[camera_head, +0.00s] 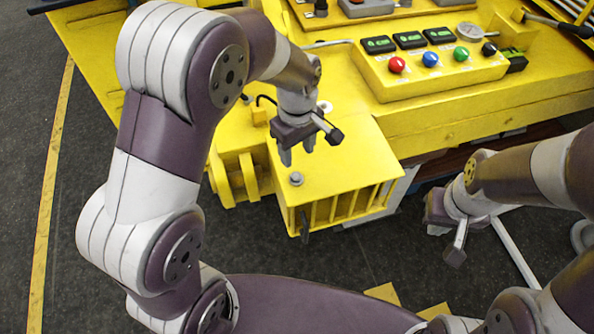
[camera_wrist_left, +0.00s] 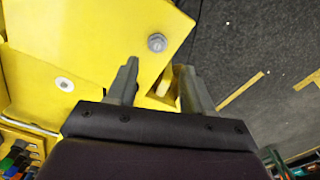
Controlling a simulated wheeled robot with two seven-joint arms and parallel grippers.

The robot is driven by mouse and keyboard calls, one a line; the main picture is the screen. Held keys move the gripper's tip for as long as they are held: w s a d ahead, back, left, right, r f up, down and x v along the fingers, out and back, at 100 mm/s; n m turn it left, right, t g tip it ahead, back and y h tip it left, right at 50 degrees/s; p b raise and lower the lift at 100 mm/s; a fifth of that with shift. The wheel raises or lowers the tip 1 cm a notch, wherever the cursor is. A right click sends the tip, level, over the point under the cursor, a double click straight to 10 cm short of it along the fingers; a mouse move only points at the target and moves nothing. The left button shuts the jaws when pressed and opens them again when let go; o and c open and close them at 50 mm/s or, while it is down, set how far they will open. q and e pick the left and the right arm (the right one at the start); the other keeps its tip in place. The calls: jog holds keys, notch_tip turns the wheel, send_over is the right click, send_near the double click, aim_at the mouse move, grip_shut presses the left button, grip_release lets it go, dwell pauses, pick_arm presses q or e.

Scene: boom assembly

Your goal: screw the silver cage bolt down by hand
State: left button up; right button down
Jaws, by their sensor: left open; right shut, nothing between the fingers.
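The silver cage bolt (camera_head: 296,179) stands in the top of the yellow cage (camera_head: 350,160), near its front left corner. It shows in the left wrist view (camera_wrist_left: 157,42) as a grey hex head, beyond the fingertips and between their lines. My left gripper (camera_head: 297,156) is open and empty above the cage top, its fingers pointing down, a little behind the bolt in the head view. Its two fingers (camera_wrist_left: 160,78) stand well apart in the left wrist view, not touching the bolt. My right gripper (camera_head: 438,222) is shut and empty, off to the right of the cage.
A yellow control panel (camera_head: 430,75) with coloured buttons stands behind the cage. A flat pale round fitting (camera_wrist_left: 64,84) sits in the yellow surface. Yellow hinge lugs (camera_head: 240,180) are left of the cage. Dark floor with yellow lines lies in front.

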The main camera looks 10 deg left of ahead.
aim_at(298, 177)
pick_arm(q)
jog(key=f, duration=0.4)
jog(key=f+p, duration=0.1)
jog(key=f, duration=0.4)
jog(key=shift+w+f, duration=0.2)
jog(key=shift+f, duration=0.05)
jog(key=shift+c, duration=0.3)
grip_shut()
